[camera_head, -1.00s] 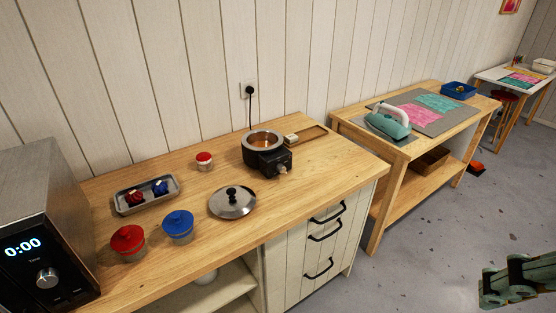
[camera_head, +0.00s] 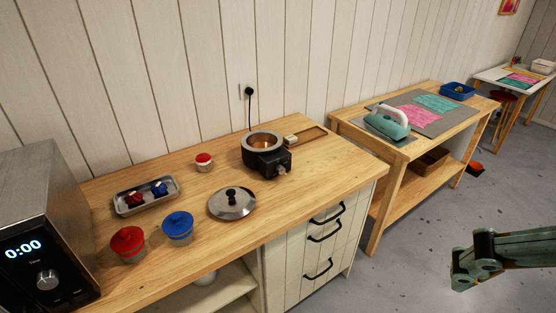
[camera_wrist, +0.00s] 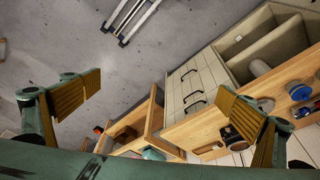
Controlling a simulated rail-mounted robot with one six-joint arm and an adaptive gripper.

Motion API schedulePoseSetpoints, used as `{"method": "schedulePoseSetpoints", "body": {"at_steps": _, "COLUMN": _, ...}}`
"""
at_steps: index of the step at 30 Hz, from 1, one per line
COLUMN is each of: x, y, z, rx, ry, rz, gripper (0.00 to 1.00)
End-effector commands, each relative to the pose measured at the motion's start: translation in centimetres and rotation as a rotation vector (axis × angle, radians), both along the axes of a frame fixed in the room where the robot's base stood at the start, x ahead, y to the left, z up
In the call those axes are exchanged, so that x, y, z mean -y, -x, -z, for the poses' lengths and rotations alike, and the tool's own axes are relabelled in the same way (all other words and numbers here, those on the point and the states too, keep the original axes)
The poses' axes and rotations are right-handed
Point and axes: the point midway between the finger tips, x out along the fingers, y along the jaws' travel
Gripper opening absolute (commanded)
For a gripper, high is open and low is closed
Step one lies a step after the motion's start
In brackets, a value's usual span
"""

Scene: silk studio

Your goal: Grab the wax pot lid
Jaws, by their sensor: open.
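The wax pot lid (camera_head: 230,206) is a round silver disc with a black knob. It lies flat on the wooden counter, in front of the wax pot (camera_head: 262,141), which stands uncovered. My gripper (camera_wrist: 163,93) is open and empty in the wrist view, its two ribbed tan finger pads wide apart. It is well away from the lid. A green part of my arm (camera_head: 490,262) shows at the lower right of the head view, over the floor. In the wrist view the counter is at the right, partly hidden by a finger; I cannot clearly make out the lid there.
A red-lidded jar (camera_head: 128,246) and a blue-lidded jar (camera_head: 178,230) stand left of the lid. A metal tray (camera_head: 146,207), a small red-topped jar (camera_head: 204,163) and a microwave (camera_head: 40,235) are also there. The counter right of the lid is bare.

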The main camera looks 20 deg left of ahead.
Motion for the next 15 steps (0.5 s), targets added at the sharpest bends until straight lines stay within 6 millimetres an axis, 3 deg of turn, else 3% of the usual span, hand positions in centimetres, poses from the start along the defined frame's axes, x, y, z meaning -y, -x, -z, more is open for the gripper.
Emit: {"method": "schedulePoseSetpoints", "body": {"at_steps": 15, "x": -1.6, "y": -5.8, "z": -2.9, "rx": -0.09, "ry": 0.045, "rz": -0.136, "gripper": 1.0}}
